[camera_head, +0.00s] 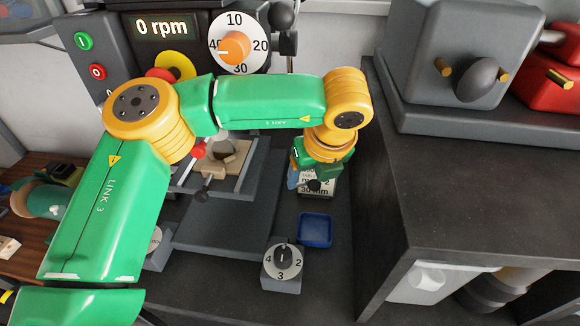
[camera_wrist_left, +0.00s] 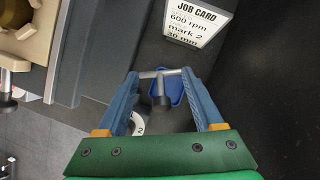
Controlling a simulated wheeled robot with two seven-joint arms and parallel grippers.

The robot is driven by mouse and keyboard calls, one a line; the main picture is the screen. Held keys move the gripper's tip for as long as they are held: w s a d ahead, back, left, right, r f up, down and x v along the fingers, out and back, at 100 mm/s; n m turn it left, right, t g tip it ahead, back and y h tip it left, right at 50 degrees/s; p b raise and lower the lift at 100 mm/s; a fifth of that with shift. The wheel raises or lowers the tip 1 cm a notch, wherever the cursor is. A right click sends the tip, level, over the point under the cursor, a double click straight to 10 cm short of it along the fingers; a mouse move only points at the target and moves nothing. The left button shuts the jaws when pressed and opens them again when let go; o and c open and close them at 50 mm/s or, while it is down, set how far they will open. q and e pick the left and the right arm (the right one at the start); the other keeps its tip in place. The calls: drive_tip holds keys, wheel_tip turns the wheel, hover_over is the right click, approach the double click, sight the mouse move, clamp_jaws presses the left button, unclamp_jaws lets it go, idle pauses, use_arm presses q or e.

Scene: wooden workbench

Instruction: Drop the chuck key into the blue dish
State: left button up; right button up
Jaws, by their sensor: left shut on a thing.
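My left gripper (camera_head: 305,184) hangs at the end of the green and yellow arm, above and behind the blue dish (camera_head: 315,230) in the head view. In the left wrist view its two blue fingers (camera_wrist_left: 161,74) are shut on the chuck key (camera_wrist_left: 160,94), gripping its thin crossbar. The dark body of the key (camera_head: 314,186) hangs between the fingers. The square, shallow dish also shows behind the key in the left wrist view (camera_wrist_left: 175,94), partly covered by it. The key is apart from the dish. My right gripper is not in view.
A job card (camera_wrist_left: 198,20) stands behind the dish. A numbered dial block (camera_head: 283,270) is just in front of it. A machine with a vise (camera_head: 225,160) is to the left. A raised dark bench (camera_head: 460,180) rises close on the right.

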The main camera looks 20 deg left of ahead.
sight(316, 187)
use_arm(q)
drive_tip(key=shift+s+d+f, duration=0.1)
drive_tip(key=shift+s, duration=0.05)
drive_tip(key=shift+s+d+f+b, duration=0.1)
drive_tip(key=shift+f+b, duration=0.25)
drive_tip(key=f+b, duration=0.2)
drive_tip(key=f, duration=0.3)
drive_tip(key=shift+w+f, duration=0.1)
drive_tip(key=shift+w, duration=0.1)
drive_tip(key=o, duration=1.5)
drive_tip(key=shift+s+r+b, duration=0.1)
drive_tip(key=shift+r+b, duration=0.25)
drive_tip(key=shift+b, duration=0.05)
drive_tip(key=b+v, duration=0.1)
drive_tip(key=v, duration=0.5)
drive_tip(key=shift+s+d+r+b, duration=0.15)
drive_tip(key=shift+s+r+b, duration=0.05)
drive_tip(key=shift+b, duration=0.2)
